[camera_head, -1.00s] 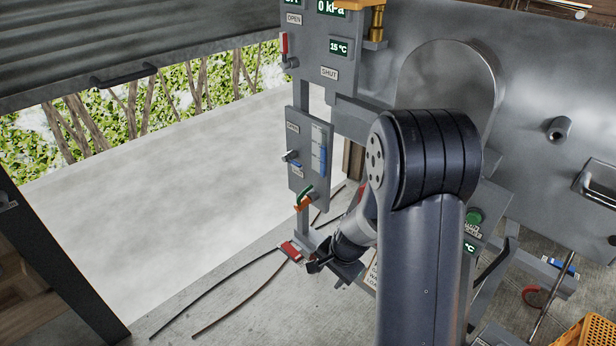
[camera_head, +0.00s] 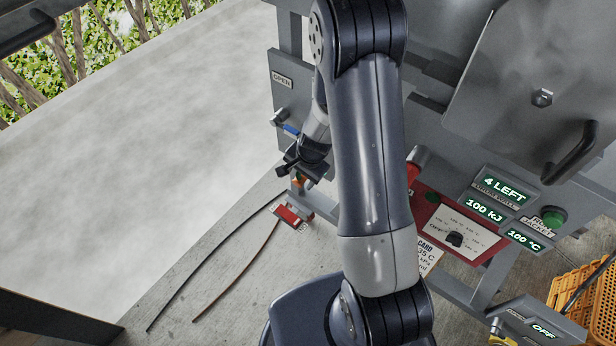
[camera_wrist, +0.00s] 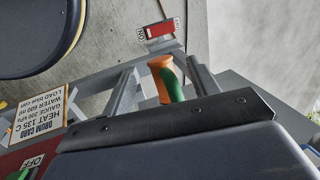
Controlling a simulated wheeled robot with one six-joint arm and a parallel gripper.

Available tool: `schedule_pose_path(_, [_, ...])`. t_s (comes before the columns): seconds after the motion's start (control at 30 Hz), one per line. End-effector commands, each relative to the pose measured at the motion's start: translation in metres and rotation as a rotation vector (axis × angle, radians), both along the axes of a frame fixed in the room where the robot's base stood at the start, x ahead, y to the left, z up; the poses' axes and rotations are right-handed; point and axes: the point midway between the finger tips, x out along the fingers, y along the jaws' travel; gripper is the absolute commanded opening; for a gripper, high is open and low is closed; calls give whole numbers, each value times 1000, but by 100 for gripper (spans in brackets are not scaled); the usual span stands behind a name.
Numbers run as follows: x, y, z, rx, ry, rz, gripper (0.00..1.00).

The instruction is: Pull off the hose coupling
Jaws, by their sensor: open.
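The hose coupling shows in the wrist view as an orange piece (camera_wrist: 160,66) joined to a green part (camera_wrist: 173,84), just beyond the dark bar of my gripper. In the head view only a small bit of orange (camera_head: 298,182) shows below my gripper (camera_head: 300,172), whose dark fingers hide most of it. My gripper is open and close to the coupling, with nothing seen between its fingers. I cannot tell whether it touches the coupling. The bar and grey body at the bottom of the wrist view hide the coupling's lower end.
A red dial panel (camera_head: 425,215) and green-lit displays (camera_head: 505,191) are at the right. A yellow crate (camera_head: 575,293) stands lower right. Pale floor lies open at the left.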

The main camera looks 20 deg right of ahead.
Motion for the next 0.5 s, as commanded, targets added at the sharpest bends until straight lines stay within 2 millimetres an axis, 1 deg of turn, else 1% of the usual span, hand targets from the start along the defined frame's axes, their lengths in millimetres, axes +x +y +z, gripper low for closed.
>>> schedule_pose_path(0.03, [1,2,-11,1,2,1,57])
schedule_pose_path(0.2, [5,4,-27,1,1,-1,57])
schedule_pose_path(0.3, [6,5,-31,0,0,1,57])
schedule_pose_path(0.5, [7,5,-32,1,-1,0,57])
